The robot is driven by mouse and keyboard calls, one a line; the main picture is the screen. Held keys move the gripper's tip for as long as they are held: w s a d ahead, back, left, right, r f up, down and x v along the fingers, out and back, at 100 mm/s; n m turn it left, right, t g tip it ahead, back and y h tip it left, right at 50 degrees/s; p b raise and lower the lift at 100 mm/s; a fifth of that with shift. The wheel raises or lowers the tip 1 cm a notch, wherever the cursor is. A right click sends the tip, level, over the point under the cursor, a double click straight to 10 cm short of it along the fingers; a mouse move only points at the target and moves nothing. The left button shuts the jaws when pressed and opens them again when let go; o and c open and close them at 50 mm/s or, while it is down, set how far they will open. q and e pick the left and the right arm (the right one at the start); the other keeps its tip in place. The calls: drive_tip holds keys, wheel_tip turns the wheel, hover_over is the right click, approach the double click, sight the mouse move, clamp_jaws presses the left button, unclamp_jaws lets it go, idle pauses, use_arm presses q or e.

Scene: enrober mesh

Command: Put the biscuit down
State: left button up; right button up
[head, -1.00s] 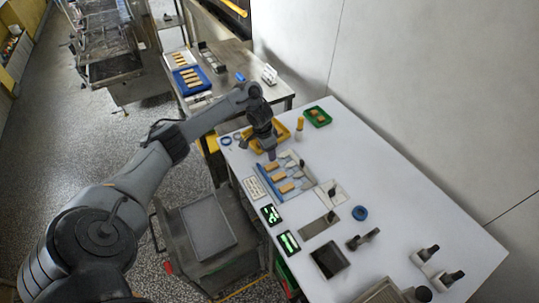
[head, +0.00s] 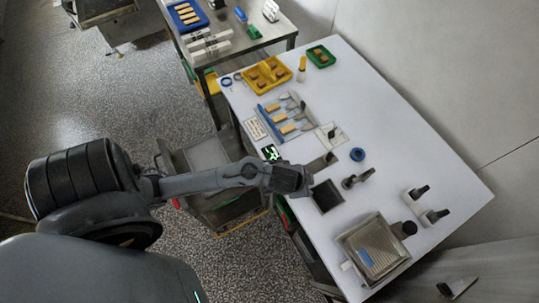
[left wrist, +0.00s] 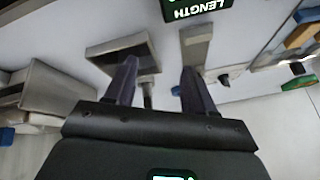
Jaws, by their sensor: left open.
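Several tan biscuit bars lie on a blue-and-grey rack; one biscuit (head: 280,117) is near its middle. Tan bars also show at the right of the left wrist view (left wrist: 300,36). My left gripper (head: 300,180) is over the table's near edge, below the rack in the picture, beside a dark square pan (head: 327,196). In the left wrist view my left gripper (left wrist: 158,78) has its fingers apart, with no biscuit between them. A framed mesh tray (head: 345,244) stands at the lower right. My right gripper is not in view.
A lit green display (head: 270,152) is by the near edge; one reading LENGTH (left wrist: 197,8) shows in the left wrist view. A blue ring (head: 357,154) and black-handled tools (head: 418,192) stand to the right. A yellow tray (head: 258,84) is behind the rack.

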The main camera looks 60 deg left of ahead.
use_arm(q)
drive_tip(key=s+r+n+g, duration=0.1)
drive_tip(key=s+r, duration=0.2)
drive_tip(key=s, duration=0.3)
drive_tip(key=s+r+n+g, duration=0.1)
drive_tip(key=s+r+n, duration=0.1)
drive_tip(key=s, duration=0.5)
drive_tip(key=shift+s+r, duration=0.2)
drive_tip(key=shift+r, duration=0.2)
drive_tip(key=shift+r, duration=0.1)
wheel_tip(320, 180, up, 17)
drive_tip(key=p, duration=1.7)
